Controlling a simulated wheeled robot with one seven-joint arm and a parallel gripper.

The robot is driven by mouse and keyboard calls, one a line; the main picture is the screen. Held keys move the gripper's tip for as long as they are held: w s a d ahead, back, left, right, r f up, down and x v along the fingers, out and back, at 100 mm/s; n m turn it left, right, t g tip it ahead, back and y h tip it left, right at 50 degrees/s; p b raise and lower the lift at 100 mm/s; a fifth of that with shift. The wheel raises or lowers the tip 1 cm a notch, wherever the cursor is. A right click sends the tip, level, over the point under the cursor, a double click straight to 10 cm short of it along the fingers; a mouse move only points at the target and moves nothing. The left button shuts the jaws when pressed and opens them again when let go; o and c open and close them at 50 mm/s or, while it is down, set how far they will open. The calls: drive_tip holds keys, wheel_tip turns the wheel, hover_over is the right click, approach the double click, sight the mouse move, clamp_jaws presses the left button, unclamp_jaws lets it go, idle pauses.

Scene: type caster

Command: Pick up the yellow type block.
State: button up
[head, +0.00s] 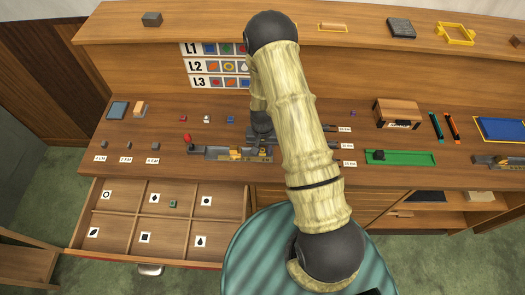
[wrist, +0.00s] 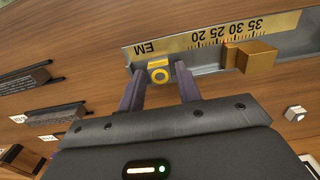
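The yellow type block (wrist: 160,74) shows in the wrist view as a small block with a ring mark on its face. It sits at the EM end of a metal tray (wrist: 215,62) with a brass number scale. My gripper (wrist: 159,72) is open, with one dark finger on each side of the block. Whether either finger touches it is hard to tell. In the head view my gripper (head: 262,142) is low over the workbench, and my arm and gripper hide the block there.
A brass slider (wrist: 250,55) stands farther along the tray. A small pale block (wrist: 295,113) lies at the right. In the head view, an open compartment drawer (head: 121,220) is at front left and a green tray (head: 415,158) is at right. A chart (head: 197,66) hangs behind.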

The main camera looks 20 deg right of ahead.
sight(262, 150)
drive_tip(key=shift+c, duration=0.4)
clamp_jaws()
drive_tip(key=shift+r, duration=0.1)
wheel_tip(262, 150, up, 10)
drive_tip(key=b, duration=0.3)
idle(0.5)
